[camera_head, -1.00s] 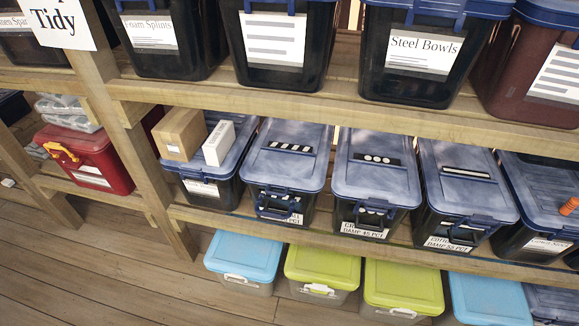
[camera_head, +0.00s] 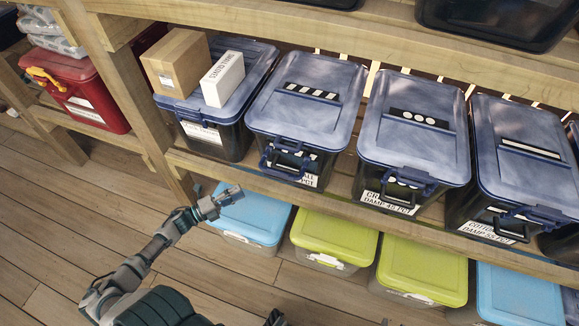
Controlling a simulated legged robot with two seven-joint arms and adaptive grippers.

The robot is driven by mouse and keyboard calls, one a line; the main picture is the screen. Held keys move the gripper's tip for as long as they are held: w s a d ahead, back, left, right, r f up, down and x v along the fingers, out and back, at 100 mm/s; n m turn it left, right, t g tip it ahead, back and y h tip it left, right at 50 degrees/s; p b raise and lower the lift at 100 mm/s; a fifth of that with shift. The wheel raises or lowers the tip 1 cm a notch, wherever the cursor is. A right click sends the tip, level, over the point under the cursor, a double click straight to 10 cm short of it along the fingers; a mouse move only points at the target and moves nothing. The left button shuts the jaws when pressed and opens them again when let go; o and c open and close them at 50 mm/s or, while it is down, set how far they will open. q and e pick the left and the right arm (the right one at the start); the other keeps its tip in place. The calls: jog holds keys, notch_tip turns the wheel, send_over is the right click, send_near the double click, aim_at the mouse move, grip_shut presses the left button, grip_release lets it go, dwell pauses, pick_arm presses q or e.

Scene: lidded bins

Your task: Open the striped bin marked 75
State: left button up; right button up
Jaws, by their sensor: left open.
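The striped bin (camera_head: 305,125) is a black bin with a blue lid on the middle shelf. Its lid is closed and carries a black-and-white diagonal stripe mark. A blue latch handle (camera_head: 285,163) on its front partly covers a white label, whose number I cannot read. My left gripper (camera_head: 232,193) is open and empty. In the picture it is below and left of the striped bin, over the blue lid of a low bin, apart from the latch. My right gripper is not in view.
A bin (camera_head: 205,130) carrying a cardboard box (camera_head: 176,65) and a white box (camera_head: 222,78) stands left. A bin with dots (camera_head: 414,130) and one with a plain bar (camera_head: 530,160) stand right. The wooden shelf edge (camera_head: 330,205) runs below them, above blue-lidded and green-lidded bins.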

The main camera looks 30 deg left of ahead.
pick_arm(q)
notch_tip(320, 180, up, 3)
jog(key=w+d+m+h, duration=0.2)
jog(key=d, duration=0.1)
jog(key=b, duration=0.2)
send_near(285, 171)
jog(key=w, duration=0.4)
jog(key=shift+y, duration=0.3)
jog(key=w+d, duration=0.2)
jog(key=w+d+r, duration=0.1)
jog(key=w+d, duration=0.1)
jog(key=shift+w+d, duration=0.1)
jog(key=shift+d, duration=0.25)
jog(key=shift+w+d+r, duration=0.1)
jog(key=shift+w+d, duration=0.2)
jog(key=shift+a, duration=0.35)
jog(key=shift+c, duration=0.5)
jog(key=shift+a, duration=0.1)
grip_shut()
jog(key=shift+s+d, duration=0.1)
jog(key=shift+d, duration=0.1)
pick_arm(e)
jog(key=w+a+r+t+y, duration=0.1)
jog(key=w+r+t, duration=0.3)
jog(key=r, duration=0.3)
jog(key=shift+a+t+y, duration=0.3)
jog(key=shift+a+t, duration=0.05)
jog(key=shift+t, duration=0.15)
